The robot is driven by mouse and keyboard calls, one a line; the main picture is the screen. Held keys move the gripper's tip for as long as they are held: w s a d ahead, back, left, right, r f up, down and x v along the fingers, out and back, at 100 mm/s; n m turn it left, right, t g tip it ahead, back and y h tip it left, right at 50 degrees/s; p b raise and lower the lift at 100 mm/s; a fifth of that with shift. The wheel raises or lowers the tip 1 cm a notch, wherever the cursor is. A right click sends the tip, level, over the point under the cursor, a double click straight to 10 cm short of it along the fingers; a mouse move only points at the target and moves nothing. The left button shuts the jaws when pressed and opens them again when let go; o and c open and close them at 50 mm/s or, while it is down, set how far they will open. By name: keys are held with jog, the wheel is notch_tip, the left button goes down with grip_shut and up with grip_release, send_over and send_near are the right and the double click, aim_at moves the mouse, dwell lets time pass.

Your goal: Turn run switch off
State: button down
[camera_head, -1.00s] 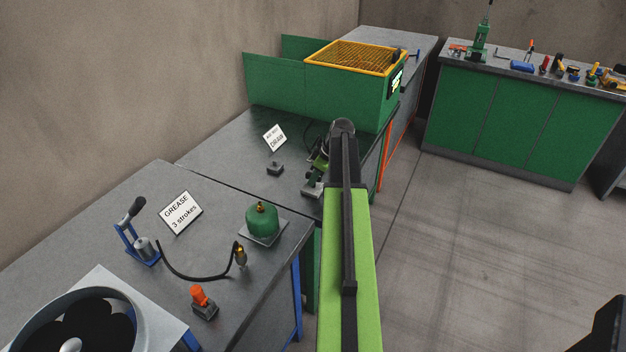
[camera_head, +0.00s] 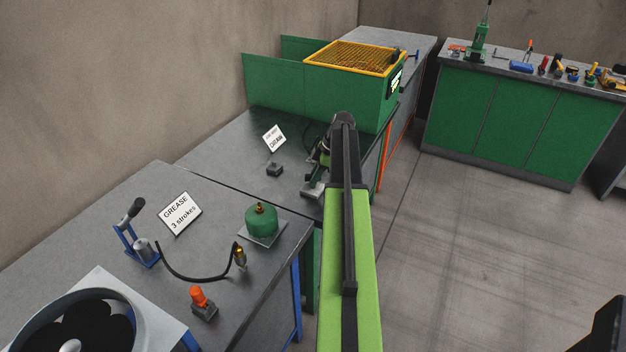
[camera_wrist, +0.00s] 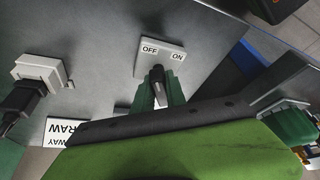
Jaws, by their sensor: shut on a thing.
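The run switch plate (camera_wrist: 146,58) shows in the wrist view, pale grey with the labels OFF on the left and ON on the right. A dark switch lever (camera_wrist: 158,78) rises from its lower part. My gripper (camera_wrist: 160,92) has green fingers on both sides of the lever and is shut on it. Whether the lever leans to OFF or ON is hard to tell. In the head view, my gripper (camera_head: 317,178) is low over the middle bench's right side, partly hidden by my arm.
A small dark block (camera_head: 275,169) and a tilted sign (camera_head: 273,138) stand left of my gripper. A green machine with a yellow grid (camera_head: 352,57) stands behind. The near bench holds a green canister (camera_head: 261,220), a blue hand pump (camera_head: 137,240) and an orange-topped part (camera_head: 201,299).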

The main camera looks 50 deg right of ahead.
jog(key=shift+a, duration=0.1)
jog(key=c, duration=1.4)
grip_release()
jog(key=shift+o, duration=0.2)
jog(key=p+v, duration=1.6)
jog(key=v, duration=0.1)
jog(key=shift+r, duration=0.25)
